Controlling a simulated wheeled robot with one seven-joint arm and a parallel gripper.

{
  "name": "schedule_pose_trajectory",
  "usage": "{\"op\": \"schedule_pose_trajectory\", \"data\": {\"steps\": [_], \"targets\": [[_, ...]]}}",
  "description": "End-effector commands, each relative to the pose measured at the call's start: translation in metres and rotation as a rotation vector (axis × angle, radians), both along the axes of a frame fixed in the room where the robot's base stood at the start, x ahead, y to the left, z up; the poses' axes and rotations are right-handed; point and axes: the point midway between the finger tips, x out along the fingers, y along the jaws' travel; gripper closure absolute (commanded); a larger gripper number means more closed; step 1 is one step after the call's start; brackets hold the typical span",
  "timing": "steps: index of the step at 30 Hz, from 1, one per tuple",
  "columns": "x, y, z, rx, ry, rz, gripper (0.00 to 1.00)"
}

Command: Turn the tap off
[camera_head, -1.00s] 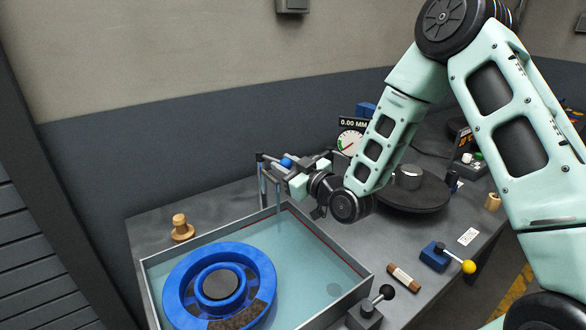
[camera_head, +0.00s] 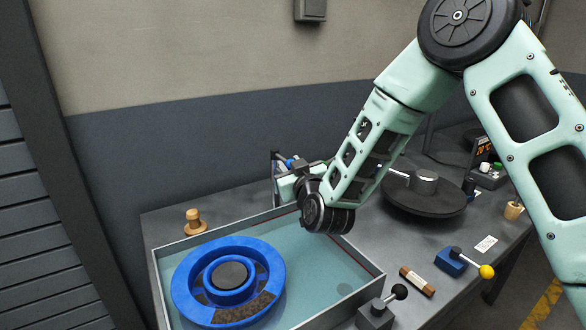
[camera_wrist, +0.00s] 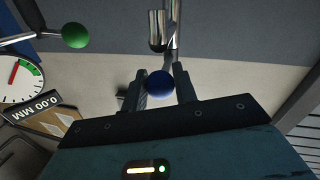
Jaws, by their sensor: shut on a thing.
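The tap (camera_head: 275,163) rises behind the far edge of the water tank. Its chrome pipes (camera_wrist: 157,28) show at the top of the wrist view. Its lever ends in a blue ball knob (camera_wrist: 160,85), which sits between my two fingertips. The knob also shows in the head view (camera_head: 288,163), beside my gripper (camera_head: 292,172). My gripper is shut on the tap lever at the knob. My wrist hides part of the tap in the head view, and whether water runs is too small to tell.
The tank (camera_head: 160,287) holds water and a blue wheel (camera_head: 182,290). A dark round turntable (camera_head: 440,205) stands right of my arm. A yellow-knobbed lever (camera_head: 486,271), a black-knobbed lever (camera_head: 399,291) and a wooden stamp (camera_head: 194,222) are on the bench. A green-knobbed lever (camera_wrist: 75,35) and a gauge (camera_wrist: 20,78) are left in the wrist view.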

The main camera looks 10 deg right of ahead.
Motion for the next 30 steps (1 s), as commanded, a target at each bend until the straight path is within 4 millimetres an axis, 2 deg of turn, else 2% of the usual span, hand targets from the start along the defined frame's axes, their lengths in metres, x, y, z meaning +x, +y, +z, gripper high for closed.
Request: {"op": "schedule_pose_trajectory", "data": {"steps": [5, 6, 7, 8, 16, 20, 23, 30], "targets": [[-0.001, 0.002, 0.0, 0.001, 0.002, 0.006, 1.0], [-0.001, 0.002, 0.0, 0.001, 0.002, 0.006, 0.63], [-0.001, 0.002, 0.0, 0.001, 0.002, 0.006, 0.55], [-0.001, 0.002, 0.0, 0.001, 0.002, 0.006, 0.52], [-0.001, 0.001, 0.0, 0.0, 0.002, 0.004, 0.52], [-0.01, 0.0, -0.001, 0.0, 0.001, 0.004, 0.52], [-0.025, -0.001, -0.002, -0.002, 0.002, 0.005, 0.52], [-0.077, -0.006, -0.002, -0.002, 0.001, 0.007, 0.52]]}}
